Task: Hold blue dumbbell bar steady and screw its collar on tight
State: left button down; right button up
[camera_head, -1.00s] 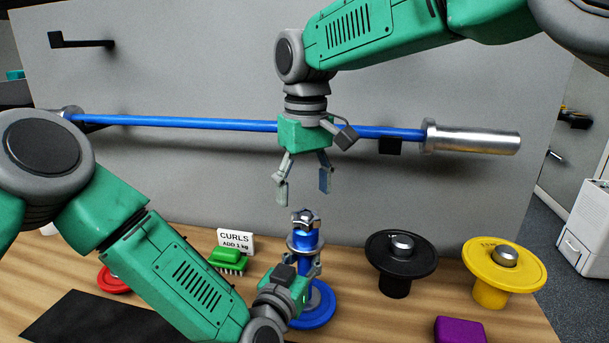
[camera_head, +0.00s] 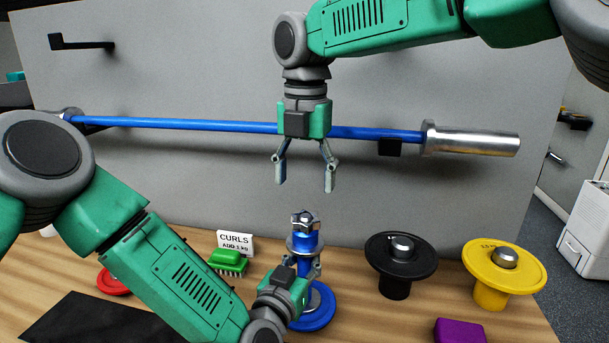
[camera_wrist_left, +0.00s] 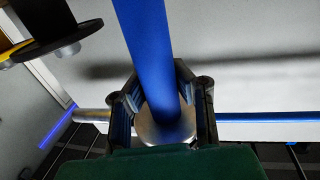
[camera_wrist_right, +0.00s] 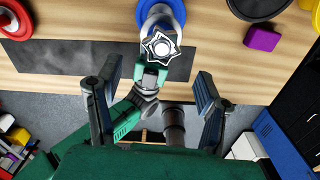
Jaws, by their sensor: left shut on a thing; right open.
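The blue dumbbell stands upright on the wooden bench, its blue plate (camera_head: 318,312) at the bottom. A silver star-shaped collar (camera_head: 304,218) sits at the top end of its bar (camera_head: 305,240); it also shows from above in the right wrist view (camera_wrist_right: 161,47). I cannot tell how tight the collar is. My left gripper (camera_head: 304,270) is shut around the blue bar below the collar. The left wrist view shows the bar (camera_wrist_left: 150,50) between its fingers. My right gripper (camera_head: 305,186) is open and empty, fingers pointing down, above the collar and apart from it.
A black plate (camera_head: 401,250) and a yellow plate (camera_head: 504,268) stand on posts at the right. A purple block (camera_head: 460,331) lies near the front. A green brush (camera_head: 228,262) and CURLS sign (camera_head: 236,243) are behind left. A long blue barbell (camera_head: 200,123) hangs on the wall.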

aim_at(302, 215)
jog(key=shift+r+n, duration=0.1)
jog(key=shift+n, duration=0.8)
jog(key=shift+w+f, duration=0.1)
jog(key=shift+f, duration=3.95)
jog(key=c, duration=1.2)
jog(key=m, duration=0.9)
jog(key=shift+a, duration=0.1)
jog(key=m, duration=0.7)
jog(key=shift+a, duration=0.1)
